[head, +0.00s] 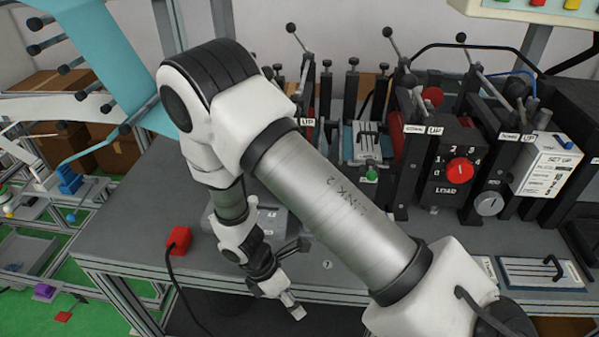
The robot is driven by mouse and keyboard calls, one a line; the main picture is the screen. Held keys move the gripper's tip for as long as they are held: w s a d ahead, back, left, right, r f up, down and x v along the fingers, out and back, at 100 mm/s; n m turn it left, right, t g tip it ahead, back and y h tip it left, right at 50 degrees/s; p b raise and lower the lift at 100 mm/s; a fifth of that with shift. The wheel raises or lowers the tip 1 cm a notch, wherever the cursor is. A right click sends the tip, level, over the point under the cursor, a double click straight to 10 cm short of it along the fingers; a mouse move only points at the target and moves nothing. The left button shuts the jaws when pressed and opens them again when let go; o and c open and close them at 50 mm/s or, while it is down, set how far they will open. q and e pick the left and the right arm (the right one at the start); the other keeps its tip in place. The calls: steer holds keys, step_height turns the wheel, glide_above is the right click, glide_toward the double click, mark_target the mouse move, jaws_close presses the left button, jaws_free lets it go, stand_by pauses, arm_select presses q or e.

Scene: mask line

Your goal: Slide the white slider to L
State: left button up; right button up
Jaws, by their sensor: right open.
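I cannot pick out a white slider or an L mark for certain in the head view. My right arm crosses the middle of the picture and hides part of the bench and machine. My right gripper (299,279) is open low over the front of the grey bench (130,225), with nothing seen between its fingers. A small round white mark (327,265) is just right of the gripper, too small to read. A slotted pale plate with a black handle (541,271) is at the lower right. My left gripper is out of view.
A red box (178,240) with a black cable sits on the bench left of the gripper. A red dial (459,170) marked LOAD, a grey knob (489,204) and a white SET UP card (547,165) are at right. Several levers stand behind. The bench's left part is clear.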

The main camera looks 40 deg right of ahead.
steer(key=s+f, duration=0.1)
steer(key=s+f+m, duration=0.1)
steer(key=s, duration=0.1)
steer(key=shift+a+f+g+y, duration=0.15)
steer(key=shift+f+g+y, duration=0.1)
steer(key=shift+g+y, duration=0.05)
